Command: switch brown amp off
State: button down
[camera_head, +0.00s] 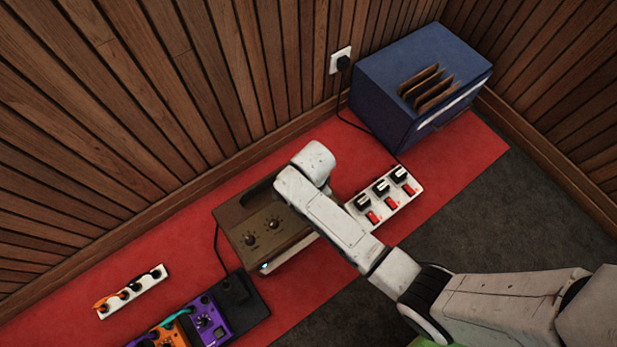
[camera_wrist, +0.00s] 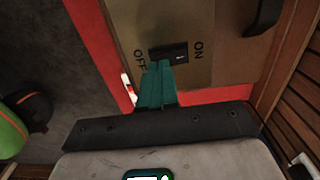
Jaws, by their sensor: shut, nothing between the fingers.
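The brown amp (camera_head: 236,224) stands on the red carpet against the wood wall, with knobs on its top panel. In the wrist view its brown panel (camera_wrist: 215,75) fills the upper middle. A small black switch (camera_wrist: 178,52) sits in that panel between the labels OFF on the left and ON on the right. My gripper (camera_wrist: 158,66) has teal fingers, shut and empty. Their tips are at the lower left of the switch, on the OFF side, and cover part of it. I cannot tell whether they touch it, or which way it is set. The head view hides my gripper behind my arm.
A blue amp (camera_head: 405,75) stands at the back right near a wall outlet (camera_head: 341,59). A white power strip (camera_head: 408,209) with red switches lies right of my arm. Another strip (camera_head: 146,286) and several pedals (camera_head: 208,317) lie at the lower left.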

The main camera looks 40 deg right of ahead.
jog(key=shift+f+b, duration=0.55)
jog(key=shift+f, duration=0.4)
dwell(0.5)
notch_tip(320, 180, up, 7)
jog(key=p, duration=0.8)
dwell(0.3)
dwell(0.5)
